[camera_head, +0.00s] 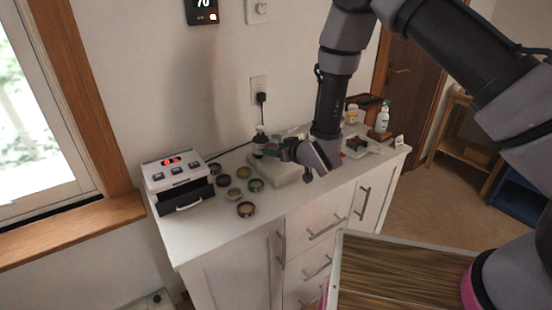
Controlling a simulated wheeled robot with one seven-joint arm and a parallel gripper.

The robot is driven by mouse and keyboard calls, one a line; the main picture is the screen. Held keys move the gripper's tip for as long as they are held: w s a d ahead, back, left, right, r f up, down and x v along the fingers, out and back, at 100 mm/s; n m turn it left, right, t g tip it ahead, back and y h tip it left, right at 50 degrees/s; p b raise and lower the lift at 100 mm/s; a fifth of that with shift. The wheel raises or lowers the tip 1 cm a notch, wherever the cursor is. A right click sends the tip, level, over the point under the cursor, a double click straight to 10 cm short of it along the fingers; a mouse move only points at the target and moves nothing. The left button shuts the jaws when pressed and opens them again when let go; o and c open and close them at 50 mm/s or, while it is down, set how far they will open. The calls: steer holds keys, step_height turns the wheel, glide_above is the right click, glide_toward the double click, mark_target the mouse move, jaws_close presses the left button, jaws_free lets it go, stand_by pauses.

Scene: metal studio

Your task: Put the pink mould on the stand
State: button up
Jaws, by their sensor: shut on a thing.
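My gripper (272,152) hangs low over the white counter, near its middle, and points left in the picture. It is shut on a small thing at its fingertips. The held thing is too small and too covered by the fingers to make out its shape, or to tell that it is the pink mould. A pale grey block (284,176), possibly the stand, lies on the counter just below my gripper. My gripper and wrist hide part of it. I cannot tell whether the held thing touches the block.
Several round tins (245,209) stand on the counter left of my gripper. A dark bottle (259,139) stands close behind my gripper. A tray (371,149) and a spray bottle (383,118) are at the right.

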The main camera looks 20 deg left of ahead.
mark_target(276, 164)
steer(key=shift+f, duration=1.7)
steer(key=shift+f, duration=0.1)
steer(key=o, duration=1.3)
